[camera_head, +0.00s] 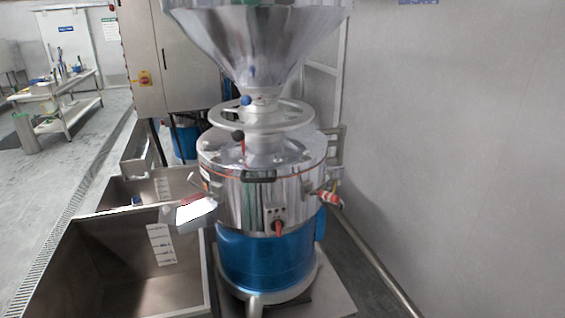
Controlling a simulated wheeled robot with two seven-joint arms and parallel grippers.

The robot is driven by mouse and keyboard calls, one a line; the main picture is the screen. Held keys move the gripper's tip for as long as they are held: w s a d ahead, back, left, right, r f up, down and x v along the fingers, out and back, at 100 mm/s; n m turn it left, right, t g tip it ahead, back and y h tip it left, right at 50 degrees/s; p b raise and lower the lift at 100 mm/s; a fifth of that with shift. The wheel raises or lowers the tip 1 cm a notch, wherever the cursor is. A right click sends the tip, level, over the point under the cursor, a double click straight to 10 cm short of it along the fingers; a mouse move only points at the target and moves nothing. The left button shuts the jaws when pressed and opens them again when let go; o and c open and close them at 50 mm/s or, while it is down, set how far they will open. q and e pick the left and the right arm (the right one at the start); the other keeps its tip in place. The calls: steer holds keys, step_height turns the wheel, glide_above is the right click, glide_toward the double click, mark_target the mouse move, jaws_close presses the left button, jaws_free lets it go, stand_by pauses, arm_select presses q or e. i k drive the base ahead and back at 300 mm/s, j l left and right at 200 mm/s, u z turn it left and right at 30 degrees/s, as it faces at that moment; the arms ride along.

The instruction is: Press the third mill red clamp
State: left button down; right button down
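A steel mill (235,203) with a large funnel hopper (260,40) and a blue lower drum (265,262) stands in the middle of the view. A small red clamp (279,227) hangs on a metal plate at the front of its steel body. Another red-handled clamp (330,198) sticks out at the right side of the body. I cannot tell which mill counts as the third. Neither of my grippers is in view.
An open steel bin (78,262) stands at the left under the mill's spout (197,212), with a second bin (125,193) behind it. A steel cabinet (178,60) rises behind. A grey wall (460,130) closes the right side, with a floor pipe (375,275) before it.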

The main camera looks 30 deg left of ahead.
mark_target(189, 200)
steer(key=u, duration=1.55)
steer(key=i, duration=0.3)
steer(key=u, duration=0.05)
